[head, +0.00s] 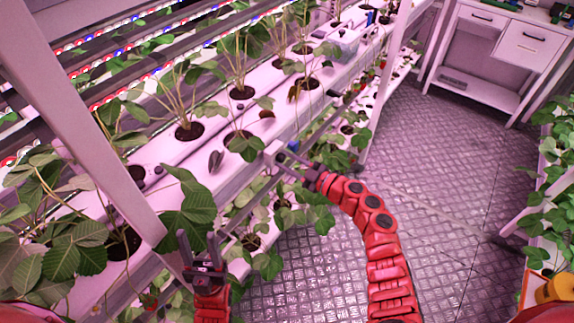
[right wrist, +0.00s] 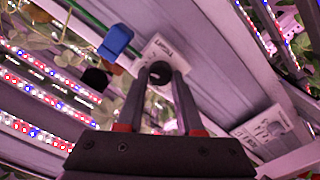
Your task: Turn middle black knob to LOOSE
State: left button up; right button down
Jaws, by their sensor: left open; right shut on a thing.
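In the right wrist view a black knob (right wrist: 159,72) sits between the tips of my right gripper (right wrist: 160,80), which is shut on it. A pale label plate (right wrist: 168,50) with small dark lettering lies behind the knob; the lettering is too small to read surely, and the fingers hide much of the knob. In the head view my right gripper (head: 285,160) is at the front edge of the white planter rack (head: 185,197), and the knob cannot be made out there. My left gripper (head: 197,248) is open and empty, low beside the leaves.
A blue knob-like part (right wrist: 117,40) is up and left of the held knob. Another label plate (right wrist: 268,127) is at the lower right. Leafy plants (head: 75,245) crowd the left. The metal floor (head: 435,170) is open, with a white cabinet (head: 510,45) at the back.

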jog(key=shift+f+n+b, duration=0.15)
jog(key=shift+n+b, duration=3.1)
jog(key=shift+b, duration=0.3)
jog(key=shift+f+n+b, duration=0.1)
jog(key=shift+n+b, duration=3.15)
jog(key=shift+b, duration=0.25)
jog(key=c, duration=0.6)
grip_release()
jog(key=shift+r, duration=0.1)
jog(key=shift+o, duration=0.2)
jog(key=b+v, duration=0.2)
jog(key=v, duration=1.5)
jog(key=shift+s+d, duration=0.15)
jog(key=shift+s, duration=0.05)
